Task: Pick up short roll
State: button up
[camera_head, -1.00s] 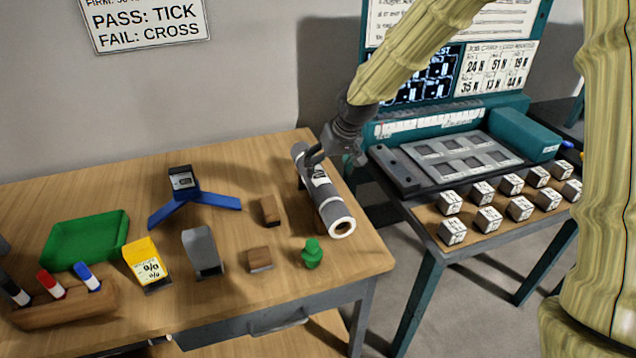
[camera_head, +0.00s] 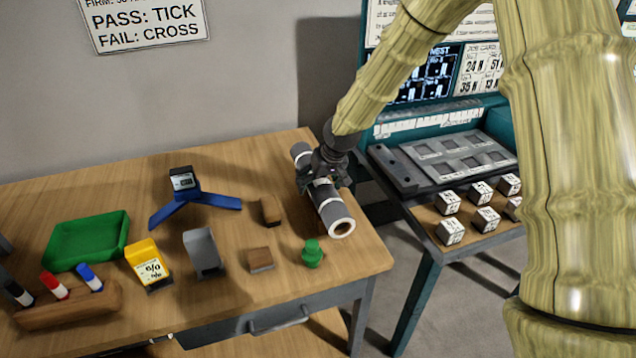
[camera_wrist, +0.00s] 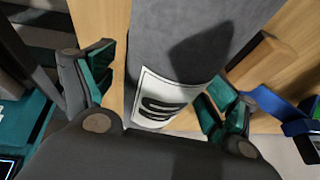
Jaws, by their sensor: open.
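A grey roll (camera_head: 329,205) with pale bands and an open, hollow near end lies lengthwise at the right side of the wooden table. It is the only roll I see, so I cannot compare its length. My gripper (camera_head: 321,180) is over the roll's middle and hides part of it. In the wrist view, the roll (camera_wrist: 190,40) with its white printed label (camera_wrist: 162,98) runs between the two teal-padded fingers of my gripper (camera_wrist: 155,88). The fingers are open, one on each side. I cannot tell whether they touch the roll.
A wooden block (camera_head: 271,211) lies just left of the roll; another block (camera_head: 261,259) and a green weight-like piece (camera_head: 311,254) are nearer the front. A blue-legged stand (camera_head: 185,190), grey block (camera_head: 203,252) and green tray (camera_head: 86,241) are further left. A bench with labelled cubes (camera_head: 451,232) stands right.

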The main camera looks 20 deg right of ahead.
jog(key=shift+w+f, duration=0.15)
jog(key=shift+f, duration=0.1)
jog(key=c, duration=1.3)
